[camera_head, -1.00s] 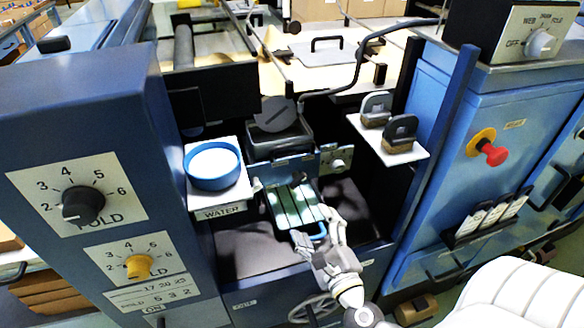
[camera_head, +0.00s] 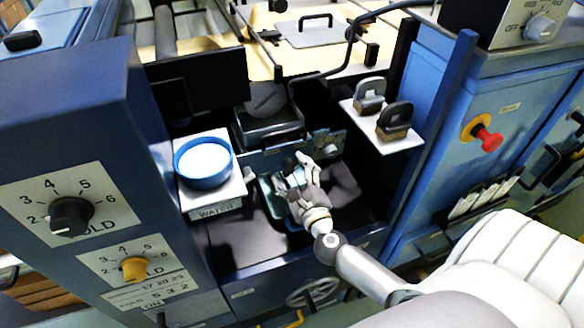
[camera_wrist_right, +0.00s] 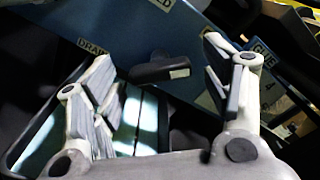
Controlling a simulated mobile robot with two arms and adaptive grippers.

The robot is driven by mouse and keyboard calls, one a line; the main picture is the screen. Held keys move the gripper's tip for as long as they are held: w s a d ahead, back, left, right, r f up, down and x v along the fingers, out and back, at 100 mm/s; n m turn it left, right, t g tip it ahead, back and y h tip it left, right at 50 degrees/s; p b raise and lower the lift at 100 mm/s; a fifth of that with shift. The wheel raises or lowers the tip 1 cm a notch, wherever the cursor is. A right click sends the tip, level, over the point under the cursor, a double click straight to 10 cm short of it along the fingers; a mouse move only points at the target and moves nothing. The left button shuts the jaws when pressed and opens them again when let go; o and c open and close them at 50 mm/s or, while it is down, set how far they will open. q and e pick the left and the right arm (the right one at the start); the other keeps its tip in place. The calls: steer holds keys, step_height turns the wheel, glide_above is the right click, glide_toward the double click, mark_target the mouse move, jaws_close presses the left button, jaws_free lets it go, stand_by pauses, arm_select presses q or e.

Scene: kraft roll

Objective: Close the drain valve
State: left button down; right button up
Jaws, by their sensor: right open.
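The drain valve's black lever (camera_wrist_right: 160,70) shows in the right wrist view, beside a label reading DRAIN on a blue panel (camera_wrist_right: 140,25). The lever lies roughly crosswise and points to the right. My right gripper (camera_wrist_right: 160,62) is open, with one finger on each side of the lever in that view. Contact cannot be told. In the head view the right gripper (camera_head: 292,172) is in the machine's recess, in front of the blue panel, and hides the lever. A green striped tray (camera_head: 268,196) lies under the gripper, partly covered. My left gripper is not in view.
A blue bowl (camera_head: 203,164) stands on a white WATER shelf left of the gripper. A red stop button (camera_head: 487,139) and a handwheel (camera_head: 313,291) are on the machine.

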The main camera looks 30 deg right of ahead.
steer(key=shift+w, duration=0.35)
steer(key=shift+w+d, duration=0.1)
steer(key=shift+w, duration=0.15)
steer(key=shift+c, duration=0.7)
steer(key=c, duration=0.9)
steer(key=shift+r+n+p, duration=0.2)
steer(key=shift+n+p, duration=1.55)
steer(key=shift+n, duration=0.05)
steer(key=n+p, duration=0.3)
steer(key=n, duration=0.1)
steer(key=shift+s+n, duration=0.1)
steer(key=shift+n, duration=0.2)
steer(key=n+p, duration=0.3)
steer(key=n, duration=0.2)
steer(key=shift+f, duration=0.1)
arm_select(q)
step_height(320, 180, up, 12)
steer(key=p, duration=0.2)
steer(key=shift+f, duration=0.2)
arm_select(e)
steer(key=shift+f+n, duration=0.1)
steer(key=shift+n, duration=2.3)
